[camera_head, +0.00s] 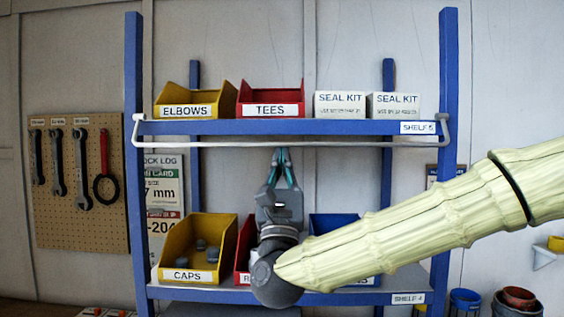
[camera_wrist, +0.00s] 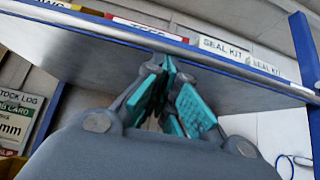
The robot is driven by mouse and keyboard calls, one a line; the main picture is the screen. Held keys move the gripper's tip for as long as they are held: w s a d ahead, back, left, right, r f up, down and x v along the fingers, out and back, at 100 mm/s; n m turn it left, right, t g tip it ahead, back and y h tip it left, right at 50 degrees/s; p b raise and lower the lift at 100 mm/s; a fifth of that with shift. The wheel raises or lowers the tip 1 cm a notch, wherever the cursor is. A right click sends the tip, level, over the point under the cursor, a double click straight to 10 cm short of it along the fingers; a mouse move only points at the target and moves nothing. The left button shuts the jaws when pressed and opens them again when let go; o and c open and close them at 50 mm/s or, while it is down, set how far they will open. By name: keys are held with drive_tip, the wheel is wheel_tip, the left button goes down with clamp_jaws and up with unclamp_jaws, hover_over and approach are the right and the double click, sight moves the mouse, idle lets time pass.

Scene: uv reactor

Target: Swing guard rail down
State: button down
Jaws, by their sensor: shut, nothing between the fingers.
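The guard rail (camera_head: 230,144) is a thin pale bar across the front of the upper shelf, labelled SHELF 5. Its bent ends sit at the two blue posts, and its long bar hangs just below the shelf's blue front edge (camera_head: 330,127). My gripper (camera_head: 281,151) points up, shut and empty, with its teal fingertips close below the bar near mid-length. I cannot tell whether they touch it. In the wrist view my gripper (camera_wrist: 166,66) reaches up toward the shelf's underside (camera_wrist: 70,35).
Yellow ELBOWS (camera_head: 195,101) and red TEES (camera_head: 270,101) bins and two SEAL KIT boxes (camera_head: 340,104) stand on the upper shelf. The lower shelf holds a yellow CAPS bin (camera_head: 187,275) and other bins behind my arm. Blue posts (camera_head: 135,160) flank the shelves.

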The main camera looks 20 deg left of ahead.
drive_tip(key=shift+s+d+g+b, duration=0.1)
drive_tip(key=shift+s+g+b, duration=0.1)
drive_tip(key=shift+g+b, duration=0.2)
idle(0.8)
